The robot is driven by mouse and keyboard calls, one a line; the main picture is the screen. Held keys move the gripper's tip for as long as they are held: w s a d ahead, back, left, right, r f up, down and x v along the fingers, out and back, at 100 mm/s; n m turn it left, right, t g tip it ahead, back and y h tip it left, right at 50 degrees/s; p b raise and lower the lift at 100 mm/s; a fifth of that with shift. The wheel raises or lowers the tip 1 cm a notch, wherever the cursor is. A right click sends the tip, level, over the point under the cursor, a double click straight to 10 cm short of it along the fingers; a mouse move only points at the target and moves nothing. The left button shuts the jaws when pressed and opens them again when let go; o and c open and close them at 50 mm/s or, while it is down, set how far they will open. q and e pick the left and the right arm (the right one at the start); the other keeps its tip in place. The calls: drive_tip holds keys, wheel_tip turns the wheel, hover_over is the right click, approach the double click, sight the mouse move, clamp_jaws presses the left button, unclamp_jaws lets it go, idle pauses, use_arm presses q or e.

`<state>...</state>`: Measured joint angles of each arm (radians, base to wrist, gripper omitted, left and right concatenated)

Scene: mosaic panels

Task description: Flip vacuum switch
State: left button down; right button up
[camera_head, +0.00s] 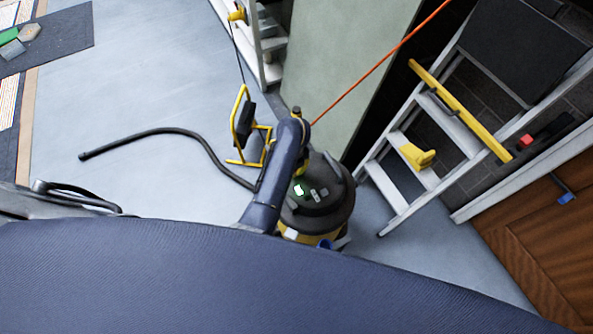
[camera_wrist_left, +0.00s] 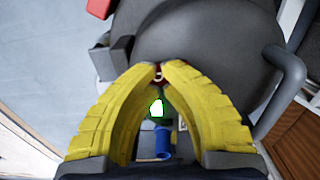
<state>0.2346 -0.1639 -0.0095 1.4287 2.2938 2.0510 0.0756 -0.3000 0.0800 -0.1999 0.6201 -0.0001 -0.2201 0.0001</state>
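The vacuum (camera_head: 325,205) stands on the floor at the centre of the head view, with a dark grey top and a yellow lower body. A lit green-white switch (camera_head: 298,190) shows on its top. In the left wrist view the same green-white light (camera_wrist_left: 157,108) shows between the yellow fingers, below their tips. My left gripper (camera_wrist_left: 161,68) has its curved fingers brought together at the tips, over the vacuum's top. I cannot tell whether the tips touch the vacuum. In the head view my arm hides most of this gripper. My right gripper is in neither view.
A black hose (camera_head: 175,131) lies on the floor left of the vacuum. A yellow-framed stand (camera_head: 240,135) is behind my arm. A stepladder (camera_head: 420,150) stands to the right, and an orange cord (camera_head: 375,68) runs upward. The floor at left is mostly clear.

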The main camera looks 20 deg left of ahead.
use_arm(q)
drive_tip(key=shift+f, duration=0.15)
drive_tip(key=shift+r, duration=3.5)
